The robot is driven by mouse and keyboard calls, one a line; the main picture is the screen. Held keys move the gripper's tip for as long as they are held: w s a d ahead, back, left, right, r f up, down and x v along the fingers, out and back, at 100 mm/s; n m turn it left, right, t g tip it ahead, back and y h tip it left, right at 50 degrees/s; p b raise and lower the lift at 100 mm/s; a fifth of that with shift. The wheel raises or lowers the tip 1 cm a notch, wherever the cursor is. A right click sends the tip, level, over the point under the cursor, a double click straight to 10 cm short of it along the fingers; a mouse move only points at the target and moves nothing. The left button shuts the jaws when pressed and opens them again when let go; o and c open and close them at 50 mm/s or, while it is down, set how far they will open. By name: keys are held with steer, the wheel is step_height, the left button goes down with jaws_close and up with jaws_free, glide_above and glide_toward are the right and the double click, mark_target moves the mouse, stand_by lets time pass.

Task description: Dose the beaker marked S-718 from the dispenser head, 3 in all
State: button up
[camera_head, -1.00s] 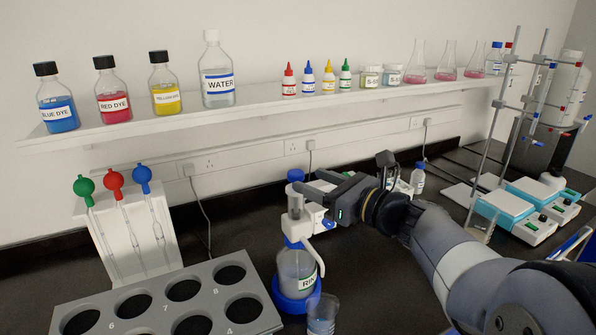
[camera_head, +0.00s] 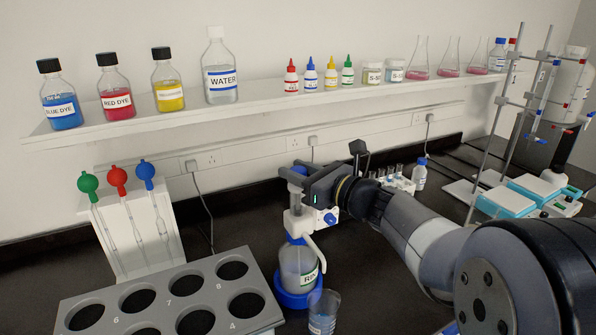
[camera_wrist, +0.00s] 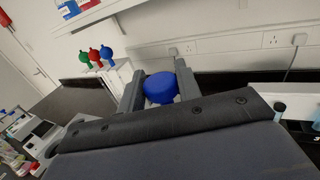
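The dispenser bottle (camera_head: 298,262) stands upright on the bench in a blue base, with a partly hidden label reading "RIN". Its white dispenser head has a spout (camera_head: 317,250) bending down to the right. A beaker (camera_head: 322,312) with a little bluish content stands just in front, below and slightly right of the spout tip; its mark is unreadable. My gripper (camera_head: 298,176) is at the top of the dispenser head. In the wrist view the blue plunger cap (camera_wrist: 159,88) sits between my two fingers (camera_wrist: 160,84); whether they press on it is unclear.
A grey rack (camera_head: 165,300) with several round holes stands left of the bottle. A pipette stand (camera_head: 140,230) is behind it. A wall shelf (camera_head: 260,103) carries dye bottles, water and flasks. Clamp stands (camera_head: 497,130) and blue-white instruments (camera_head: 510,200) are at right.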

jaws_close()
steer(key=shift+r+p, duration=0.65)
steer(key=shift+r, duration=0.45)
steer(key=shift+f, duration=0.1)
steer(key=o, duration=0.5)
jaws_free()
steer(key=shift+d, duration=0.1)
steer(key=b+v, duration=0.1)
steer(key=v, duration=0.9)
steer(key=shift+s+d+b, duration=0.2)
steer(key=shift+s+b, duration=0.1)
steer(key=shift+b, duration=0.05)
